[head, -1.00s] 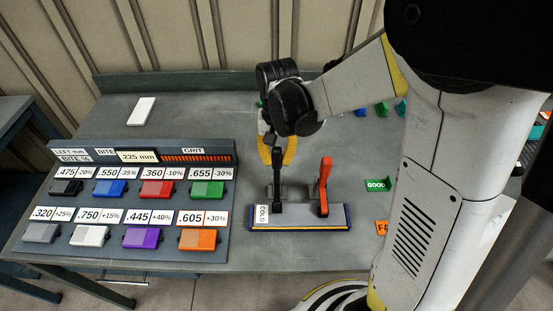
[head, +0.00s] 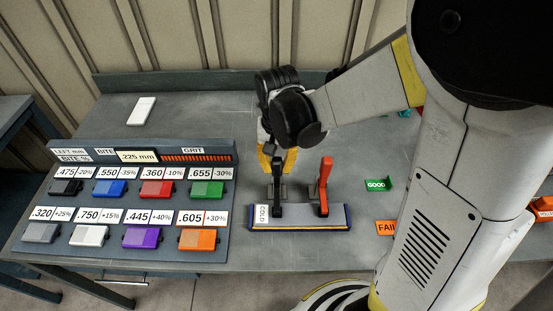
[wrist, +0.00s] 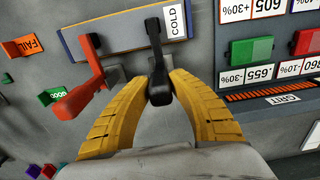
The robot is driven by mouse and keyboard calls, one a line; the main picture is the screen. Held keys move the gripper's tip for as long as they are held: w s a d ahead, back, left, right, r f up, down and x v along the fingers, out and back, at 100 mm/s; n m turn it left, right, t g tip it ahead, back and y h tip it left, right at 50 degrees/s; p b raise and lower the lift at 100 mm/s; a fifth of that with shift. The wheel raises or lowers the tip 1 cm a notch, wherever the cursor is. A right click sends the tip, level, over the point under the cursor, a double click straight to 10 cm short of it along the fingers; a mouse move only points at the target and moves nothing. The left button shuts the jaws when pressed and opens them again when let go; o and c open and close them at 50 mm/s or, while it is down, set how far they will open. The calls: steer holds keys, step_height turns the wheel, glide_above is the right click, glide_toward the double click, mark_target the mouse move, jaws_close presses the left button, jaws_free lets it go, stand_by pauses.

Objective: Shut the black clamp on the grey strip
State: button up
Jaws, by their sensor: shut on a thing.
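The grey strip (head: 312,216) lies on the bench with a white COLD label at its left end; it also shows in the wrist view (wrist: 122,36). The black clamp (head: 277,195) is at the strip's left part, beside the label. Its handle stands up from the bench, and its foot reaches over the strip. In the wrist view, my gripper (wrist: 162,82) has its yellow fingers closed on the black clamp's handle (wrist: 159,92). In the head view, my gripper (head: 277,160) is above and behind the strip, its wrist partly hiding the handle's top.
A red clamp (head: 324,185) with a raised handle stands close to the right. A rack of coloured blocks (head: 140,259) is at the left. GOOD (head: 377,185) and FAIL (head: 386,228) signs stand at the right. A white block (head: 141,110) lies at the back left.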

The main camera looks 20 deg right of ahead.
steer(key=o, duration=0.8)
steer(key=shift+r+p, duration=2.7)
steer(key=shift+r, duration=0.85)
